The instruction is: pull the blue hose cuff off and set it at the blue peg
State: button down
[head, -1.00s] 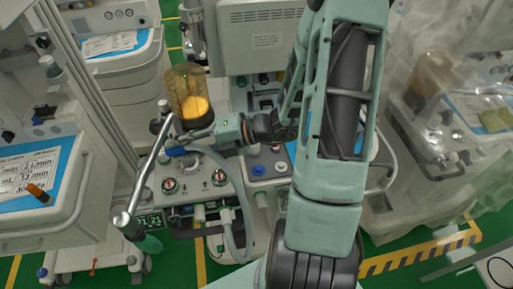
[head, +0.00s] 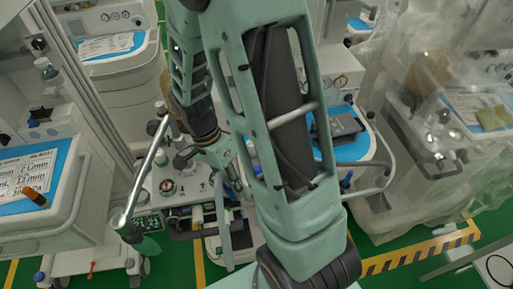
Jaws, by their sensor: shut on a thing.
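My gripper (head: 232,176) is over the middle machine's front panel, pointing down and to the right. Its fingers are close together. The blue hose cuff in its grip is too small and too covered to make out. A pale grey hose (head: 220,205) runs down beside the fingers, over the front of the machine. The blue peg is not clearly visible; my arm covers the right part of the panel where a blue round piece showed earlier.
A dark tablet-like box (head: 343,124) lies on the blue top at right. A plastic-draped cart (head: 420,190) stands further right.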

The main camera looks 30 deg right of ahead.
jog(key=w+d+r+n+t+y, duration=0.1)
jog(key=w+d+r+n+t, duration=0.1)
jog(key=w+d+n, duration=0.5)
jog(key=d+n+t, duration=0.1)
jog(key=d+n, duration=0.1)
jog(key=d, duration=0.2)
jog(key=shift+r+n, duration=0.2)
jog(key=shift+n, duration=0.2)
jog(key=shift+r, duration=0.15)
jog(key=shift+f+b, duration=2.35)
jog(key=shift+f, duration=0.55)
jog(key=shift+f+b, duration=0.9)
jog(key=shift+f, duration=0.15)
jog(key=c, duration=1.6)
grip_release()
